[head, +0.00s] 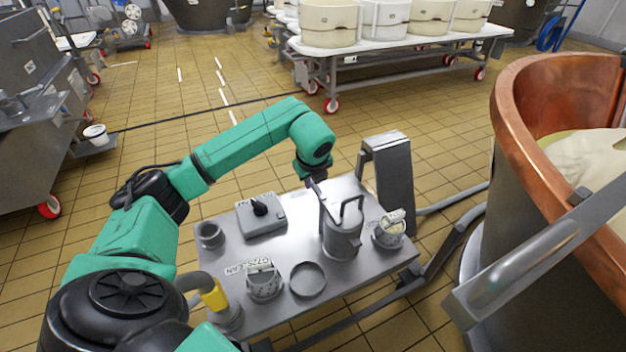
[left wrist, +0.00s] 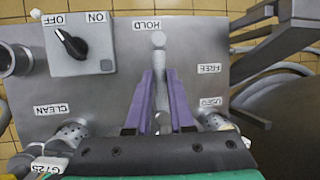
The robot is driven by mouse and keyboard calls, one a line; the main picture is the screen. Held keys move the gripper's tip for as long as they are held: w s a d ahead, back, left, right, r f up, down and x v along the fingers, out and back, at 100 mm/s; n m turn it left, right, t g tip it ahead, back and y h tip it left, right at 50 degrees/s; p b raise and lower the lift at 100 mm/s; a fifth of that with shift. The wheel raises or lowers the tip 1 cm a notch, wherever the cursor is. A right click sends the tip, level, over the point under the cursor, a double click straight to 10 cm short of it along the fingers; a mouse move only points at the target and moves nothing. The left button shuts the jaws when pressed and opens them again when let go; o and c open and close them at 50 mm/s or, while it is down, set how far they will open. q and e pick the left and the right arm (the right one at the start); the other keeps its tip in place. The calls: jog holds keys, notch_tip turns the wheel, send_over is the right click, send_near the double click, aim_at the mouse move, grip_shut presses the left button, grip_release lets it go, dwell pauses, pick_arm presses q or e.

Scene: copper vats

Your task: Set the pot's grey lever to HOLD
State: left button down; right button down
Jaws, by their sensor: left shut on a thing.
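The pot (head: 342,240) is a grey metal cylinder with a loop handle, standing on a steel table. In the left wrist view its grey lever (left wrist: 159,58) runs between my purple fingers, its rounded end beside the HOLD label (left wrist: 147,25). The FREE label (left wrist: 209,68) lies off to the right of the lever. My left gripper (left wrist: 160,88) is shut on the lever; in the head view it comes down at the pot's left side (head: 319,192). The lever's near part is partly hidden by the gripper. My right gripper is not in view.
A switch box (head: 261,214) with a black knob stands left of the pot. Perforated cups (head: 264,281) (head: 389,232) and a dark ring (head: 308,279) share the steel table (head: 345,283). A grey post (head: 389,175) stands behind; a copper vat (head: 525,100) is at right.

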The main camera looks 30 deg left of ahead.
pick_arm(q)
jog(key=c, duration=0.8)
grip_release()
jog(key=shift+s+r, duration=0.1)
jog(key=shift+r, duration=0.15)
jog(key=p+v, duration=0.1)
jog(key=v, duration=1.3)
jog(key=shift+s+d+p, duration=0.1)
jog(key=shift+p, duration=0.3)
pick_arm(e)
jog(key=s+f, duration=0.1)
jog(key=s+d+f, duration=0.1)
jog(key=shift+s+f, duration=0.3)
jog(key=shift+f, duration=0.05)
